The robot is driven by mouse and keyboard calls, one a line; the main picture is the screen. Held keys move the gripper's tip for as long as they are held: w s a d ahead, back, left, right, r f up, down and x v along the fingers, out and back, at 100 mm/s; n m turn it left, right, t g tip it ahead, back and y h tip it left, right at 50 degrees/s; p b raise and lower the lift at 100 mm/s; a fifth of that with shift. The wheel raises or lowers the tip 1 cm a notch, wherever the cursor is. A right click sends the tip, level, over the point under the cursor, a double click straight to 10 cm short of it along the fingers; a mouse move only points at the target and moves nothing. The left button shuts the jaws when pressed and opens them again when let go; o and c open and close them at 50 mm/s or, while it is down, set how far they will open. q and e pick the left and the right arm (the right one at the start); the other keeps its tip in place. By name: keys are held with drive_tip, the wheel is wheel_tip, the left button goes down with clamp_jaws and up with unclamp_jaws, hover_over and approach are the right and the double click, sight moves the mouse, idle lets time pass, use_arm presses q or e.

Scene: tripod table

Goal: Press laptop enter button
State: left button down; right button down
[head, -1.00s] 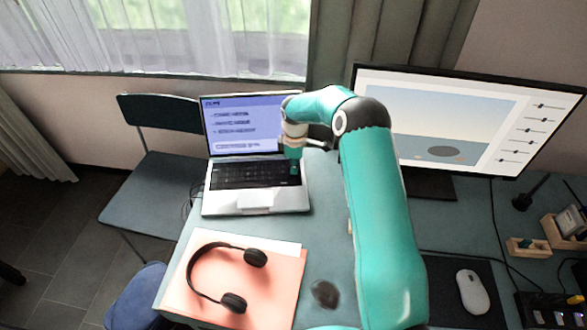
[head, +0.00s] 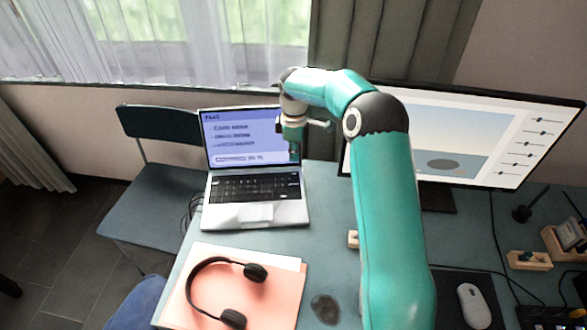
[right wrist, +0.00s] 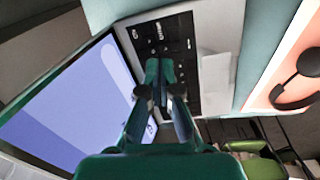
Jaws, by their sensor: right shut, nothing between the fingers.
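The open silver laptop (head: 222,216) stands on the table in the head view, with its lit blue screen (head: 232,138) and black keyboard (head: 245,188). Its enter key cannot be made out. My right gripper (head: 294,156) is shut and empty, pointing down in front of the screen's right edge, above the keyboard's right end. It looks apart from the keys. In the right wrist view, the closed fingertips (right wrist: 158,70) overlap the dark keyboard (right wrist: 185,62), with the screen (right wrist: 75,105) at left. My left gripper is not in view.
A large monitor (head: 500,130) stands right of my right arm. Black headphones (head: 197,284) lie on a pink folder (head: 268,300) in front of the laptop. A mouse (head: 473,305) is at the lower right. A chair (head: 150,213) stands left of the table.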

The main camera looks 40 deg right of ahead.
drive_tip(key=shift+r, duration=1.2)
